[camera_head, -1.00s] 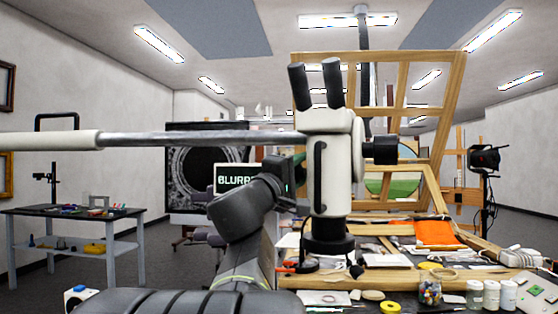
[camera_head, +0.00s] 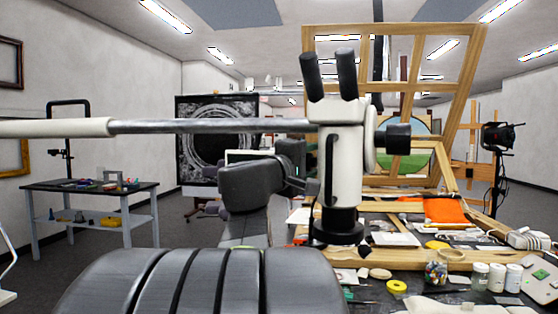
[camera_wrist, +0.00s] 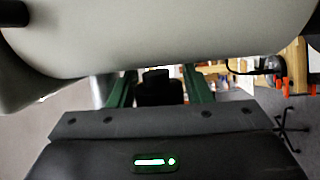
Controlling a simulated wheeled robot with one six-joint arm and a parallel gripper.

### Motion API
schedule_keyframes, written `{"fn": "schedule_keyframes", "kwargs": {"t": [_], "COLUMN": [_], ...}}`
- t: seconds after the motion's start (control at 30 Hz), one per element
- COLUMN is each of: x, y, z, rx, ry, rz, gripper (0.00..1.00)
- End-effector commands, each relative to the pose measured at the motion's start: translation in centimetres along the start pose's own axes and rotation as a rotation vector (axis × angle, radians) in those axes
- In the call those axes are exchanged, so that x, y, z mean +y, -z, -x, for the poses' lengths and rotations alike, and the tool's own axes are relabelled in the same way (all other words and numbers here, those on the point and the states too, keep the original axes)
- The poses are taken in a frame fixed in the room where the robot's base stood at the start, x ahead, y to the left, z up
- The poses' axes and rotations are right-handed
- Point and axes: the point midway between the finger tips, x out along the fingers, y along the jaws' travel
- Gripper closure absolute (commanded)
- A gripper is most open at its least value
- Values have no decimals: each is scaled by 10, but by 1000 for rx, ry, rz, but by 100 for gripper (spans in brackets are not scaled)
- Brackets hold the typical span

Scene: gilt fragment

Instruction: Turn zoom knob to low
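The white microscope (camera_head: 340,180) with two black eyepieces stands upright over the workbench. A black knob (camera_head: 398,138) sticks out of its right side. My gripper (camera_head: 300,165) is close against the left side of the microscope in the head view. In the wrist view, the two green fingers of my gripper (camera_wrist: 160,90) stand apart on either side of a black knob-like part (camera_wrist: 160,86) below the white microscope body (camera_wrist: 160,35). Narrow gaps seem to show beside it, so the fingers look open around it. No zoom marking is readable.
A white boom (camera_head: 200,126) runs left from the microscope. A large screen (camera_head: 190,155) with a ring-shaped picture stands behind. A side table (camera_head: 60,187) is at left.

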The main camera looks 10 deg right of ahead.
Motion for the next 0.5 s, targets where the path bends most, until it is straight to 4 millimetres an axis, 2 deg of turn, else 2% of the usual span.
{"fn": "schedule_keyframes", "kwargs": {"t": [0.27,0.5], "x": [0,0], "y": [1,1], "z": [6,43], "rx": [2,5], "ry": [-1,-2], "rz": [-1,-2], "gripper": [55,55]}}
